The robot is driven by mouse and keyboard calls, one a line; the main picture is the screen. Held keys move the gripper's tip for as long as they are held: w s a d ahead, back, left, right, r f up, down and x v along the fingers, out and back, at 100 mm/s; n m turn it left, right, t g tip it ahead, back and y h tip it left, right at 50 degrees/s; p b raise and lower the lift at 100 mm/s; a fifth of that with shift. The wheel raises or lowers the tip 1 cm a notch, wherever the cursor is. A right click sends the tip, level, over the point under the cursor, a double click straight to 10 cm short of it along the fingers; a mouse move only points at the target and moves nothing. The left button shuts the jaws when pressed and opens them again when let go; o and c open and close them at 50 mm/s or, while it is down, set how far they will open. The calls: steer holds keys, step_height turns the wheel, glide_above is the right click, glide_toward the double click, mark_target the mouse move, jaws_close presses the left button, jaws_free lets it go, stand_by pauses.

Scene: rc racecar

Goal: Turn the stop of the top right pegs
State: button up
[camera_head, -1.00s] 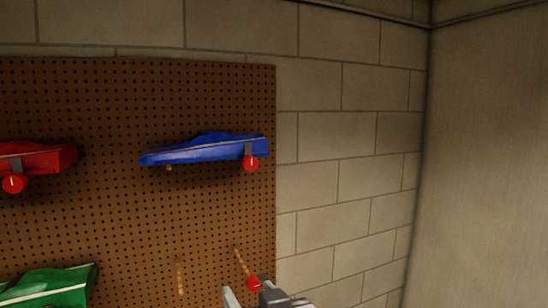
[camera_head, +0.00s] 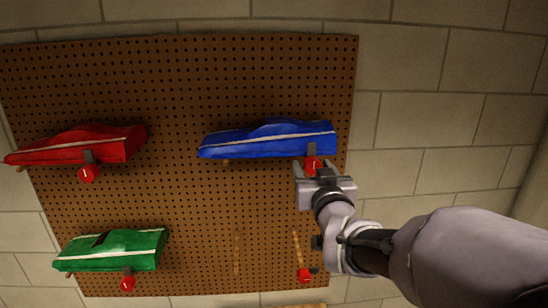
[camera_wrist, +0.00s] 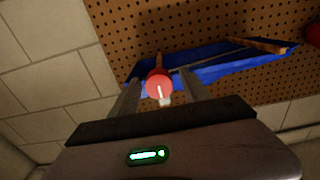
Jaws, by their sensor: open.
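The blue car body (camera_head: 268,140) rests on the top right pegs of the pegboard. Its red round stop (camera_head: 313,162) sits at the right peg, just under the car's right end. My gripper (camera_head: 313,168) is open, with its fingers on either side of this stop. In the wrist view the red stop (camera_wrist: 158,82) with a short white mark shows between the two open fingers (camera_wrist: 160,77). Clear gaps show beside it, and I cannot tell whether either finger touches it. The blue car (camera_wrist: 215,70) lies just beyond the fingertips.
The pegboard (camera_head: 180,100) also holds a red car (camera_head: 80,146) with a red stop (camera_head: 88,173) and a green car (camera_head: 112,249) with a red stop (camera_head: 127,283). Empty pegs with a red stop (camera_head: 304,275) stick out at lower right. A block wall (camera_head: 430,90) is behind.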

steer(key=shift+w, duration=0.4)
steer(key=shift+w+d+f, duration=0.1)
steer(key=shift+w+d, duration=0.05)
steer(key=shift+w, duration=0.35)
steer(key=shift+s, duration=0.15)
steer(key=c, duration=0.3)
jaws_close()
